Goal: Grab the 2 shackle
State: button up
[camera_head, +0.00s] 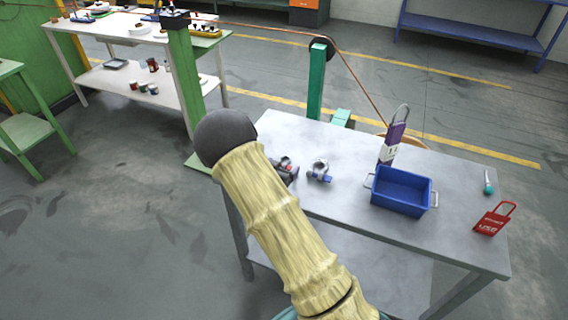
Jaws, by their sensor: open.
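Two small grey metal shackles lie on the grey metal table (345,140). One shackle (320,171) has blue parts and lies in the open left of the blue bin. The other shackle (286,168) has a dark and reddish look and lies just left of it. It is close beside my arm in the picture, and its left part may be covered. My arm, pale yellow with a dark rounded end, crosses the left side of the table in the view. My gripper is not visible.
A blue bin (400,190) with side handles stands on the table. A purple and white padlock-shaped item (393,140) stands behind it. A red tag (494,219) and a teal-handled tool (488,183) lie right. A green post (316,80) with a wheel stands behind the table.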

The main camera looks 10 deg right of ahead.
jog(key=c, duration=1.2)
jog(key=shift+o, duration=0.2)
notch_tip(320, 180, up, 10)
